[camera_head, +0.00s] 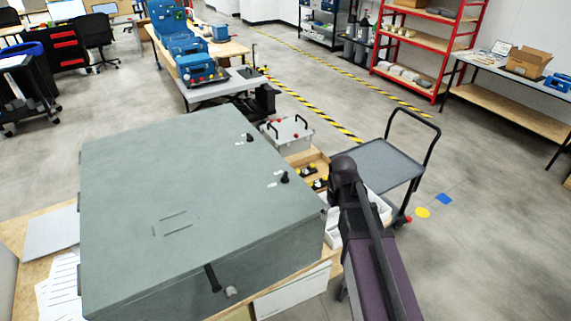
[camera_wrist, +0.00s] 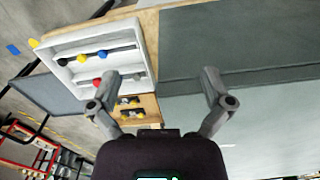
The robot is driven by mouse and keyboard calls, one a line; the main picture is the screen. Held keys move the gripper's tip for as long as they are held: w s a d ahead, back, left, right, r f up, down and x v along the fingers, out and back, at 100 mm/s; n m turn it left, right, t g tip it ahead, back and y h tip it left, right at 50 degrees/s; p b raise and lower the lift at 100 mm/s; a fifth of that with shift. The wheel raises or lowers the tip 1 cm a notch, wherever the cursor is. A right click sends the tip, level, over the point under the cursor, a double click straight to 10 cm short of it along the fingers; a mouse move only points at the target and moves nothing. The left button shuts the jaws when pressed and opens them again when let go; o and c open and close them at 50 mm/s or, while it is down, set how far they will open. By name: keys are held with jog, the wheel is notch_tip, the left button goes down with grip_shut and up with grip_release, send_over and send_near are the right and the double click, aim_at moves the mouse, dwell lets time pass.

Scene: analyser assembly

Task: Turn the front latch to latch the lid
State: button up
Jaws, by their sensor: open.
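The analyser's large grey-green cabinet (camera_head: 150,180) fills the left and middle of the head view, its flat lid lying closed over the body. Two small black latch knobs, a nearer one (camera_head: 284,178) and a farther one (camera_head: 249,137), stand near the lid's right edge, each beside small white marks. A black lever (camera_head: 211,277) is at the near side. The frames do not name which is the front latch. My gripper (camera_wrist: 160,92) is open and empty in the wrist view, with the grey cabinet surface (camera_wrist: 240,50) at its right. No knob shows between its fingers; its fingertips are hidden in the head view.
A white tray (camera_wrist: 62,42) with coloured knobs lies on the wooden bench left of the fingers in the wrist view. A grey cart (camera_head: 376,160) stands right of the bench. A grey metal box (camera_head: 283,133) with handles sits beyond the cabinet.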

jog(key=w+a+r+n+p, duration=0.6)
jog(key=w+a+r+p, duration=0.2)
jog(key=w+a+r, duration=0.15)
notch_tip(320, 180, up, 6)
jog(key=n+p, duration=0.4)
jog(key=p, duration=0.2)
send_over(285, 175)
jog(key=shift+w+f, duration=0.1)
jog(key=shift+f, duration=0.15)
notch_tip(285, 175, down, 14)
jog(key=b, duration=1.4)
jog(key=shift+r, duration=0.25)
jog(key=c, duration=1.1)
